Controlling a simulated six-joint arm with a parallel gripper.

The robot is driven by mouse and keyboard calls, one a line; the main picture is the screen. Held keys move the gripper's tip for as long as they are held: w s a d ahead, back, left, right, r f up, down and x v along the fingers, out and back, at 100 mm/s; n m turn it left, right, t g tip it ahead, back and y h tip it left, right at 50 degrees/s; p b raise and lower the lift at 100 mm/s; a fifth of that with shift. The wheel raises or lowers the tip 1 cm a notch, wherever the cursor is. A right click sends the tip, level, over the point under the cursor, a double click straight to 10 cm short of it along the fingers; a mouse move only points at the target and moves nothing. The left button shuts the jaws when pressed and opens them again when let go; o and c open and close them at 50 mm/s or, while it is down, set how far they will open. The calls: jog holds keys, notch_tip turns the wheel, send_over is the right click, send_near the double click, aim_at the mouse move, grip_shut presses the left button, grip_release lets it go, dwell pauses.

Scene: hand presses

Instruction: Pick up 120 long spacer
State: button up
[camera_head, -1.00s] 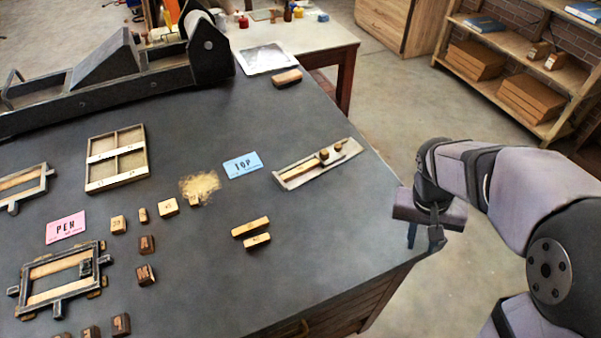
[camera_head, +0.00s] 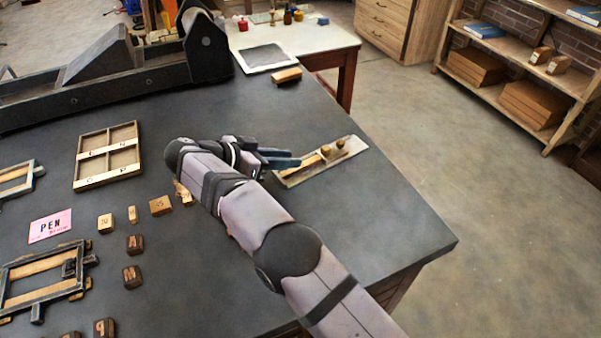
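No label reading 120 is legible, so I cannot tell which piece is the 120 long spacer. The two long wooden bars that lay mid-table are now almost wholly hidden behind my arm. My gripper (camera_head: 288,159) is at the left part of a shallow tray (camera_head: 354,146) near the table's right side. Its bluish fingers point right and overlap the tray's left end in the picture. I cannot see whether it is open, or how high it is. The tray holds a wooden-handled tool (camera_head: 314,160) and small round pieces.
Small numbered wooden blocks (camera_head: 160,205) stand left of my arm. A pink PEN card (camera_head: 50,226), a divided wooden tray (camera_head: 108,157) and a metal frame (camera_head: 45,273) lie further left. A press (camera_head: 100,85) stands at the back. The table's right front corner is clear.

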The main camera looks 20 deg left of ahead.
jog(key=shift+m+t+h, duration=0.5)
jog(key=shift+m+t, duration=0.1)
jog(key=shift+m, duration=0.2)
jog(key=s, duration=0.1)
jog(key=s+a, duration=0.2)
jog(key=shift+s+a+f+b, duration=0.2)
jog(key=shift+s+f+b, duration=0.1)
jog(key=shift+s+b, duration=0.05)
jog(key=shift+x, duration=1.1)
jog(key=shift+d+p, duration=0.1)
jog(key=shift+p, duration=0.25)
jog(key=shift+w+d+f+p, duration=0.15)
jog(key=shift+w+d+p, duration=0.25)
jog(key=shift+w, duration=0.1)
jog(key=p+x, duration=0.1)
jog(key=x, duration=0.2)
jog(key=shift+d+f+p, duration=0.2)
jog(key=shift+p, duration=0.15)
jog(key=shift+w+d+f, duration=0.1)
jog(key=shift+d+f, duration=0.05)
jog(key=shift+f, duration=0.05)
